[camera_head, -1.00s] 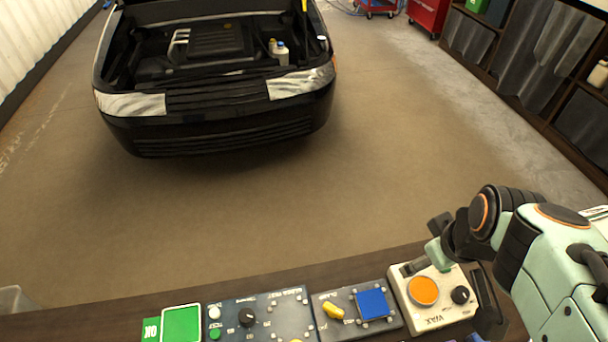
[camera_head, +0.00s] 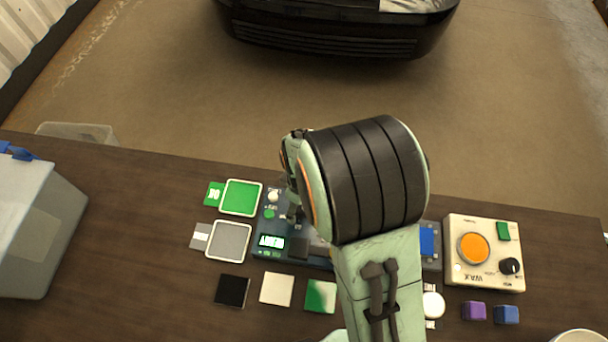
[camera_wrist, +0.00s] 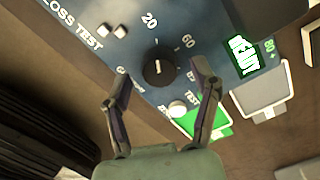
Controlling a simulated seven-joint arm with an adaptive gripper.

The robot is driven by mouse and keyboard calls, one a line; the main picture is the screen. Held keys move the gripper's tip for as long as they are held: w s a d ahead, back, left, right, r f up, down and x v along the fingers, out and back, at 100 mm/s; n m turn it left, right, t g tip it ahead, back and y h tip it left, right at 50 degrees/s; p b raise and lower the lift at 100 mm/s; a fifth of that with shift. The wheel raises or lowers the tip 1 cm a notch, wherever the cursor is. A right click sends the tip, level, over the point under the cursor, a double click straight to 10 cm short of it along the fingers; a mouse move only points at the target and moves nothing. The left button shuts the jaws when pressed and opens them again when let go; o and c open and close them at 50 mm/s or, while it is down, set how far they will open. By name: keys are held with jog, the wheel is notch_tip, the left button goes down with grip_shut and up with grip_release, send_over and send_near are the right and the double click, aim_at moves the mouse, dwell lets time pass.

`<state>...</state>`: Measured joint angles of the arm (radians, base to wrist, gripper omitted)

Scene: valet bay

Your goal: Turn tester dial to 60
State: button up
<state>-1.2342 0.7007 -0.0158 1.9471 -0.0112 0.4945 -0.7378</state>
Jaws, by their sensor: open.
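The gloss tester (camera_wrist: 98,48) is a dark blue panel with a round black dial (camera_wrist: 159,67) in the wrist view. Marks 20 and 60 are readable around the dial; another is partly hidden by a finger. A short pale line shows on the knob, but I cannot tell exactly which mark it faces. My gripper (camera_wrist: 161,70) is open, with one finger on each side of the dial and visible gaps to the knob. In the head view the tester (camera_head: 265,248) is partly covered by my arm, and the dial is hidden.
The tester's green display (camera_wrist: 242,55) and a white button (camera_wrist: 178,109) are close by. A green pad (camera_head: 241,197) and grey pad (camera_head: 229,241) lie left of the tester. A cream WAX box (camera_head: 484,280) stands right.

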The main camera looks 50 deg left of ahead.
jog(key=shift+f, duration=0.55)
grip_shut()
jog(key=shift+m, duration=0.4)
jog(key=m, duration=1.1)
dwell(0.5)
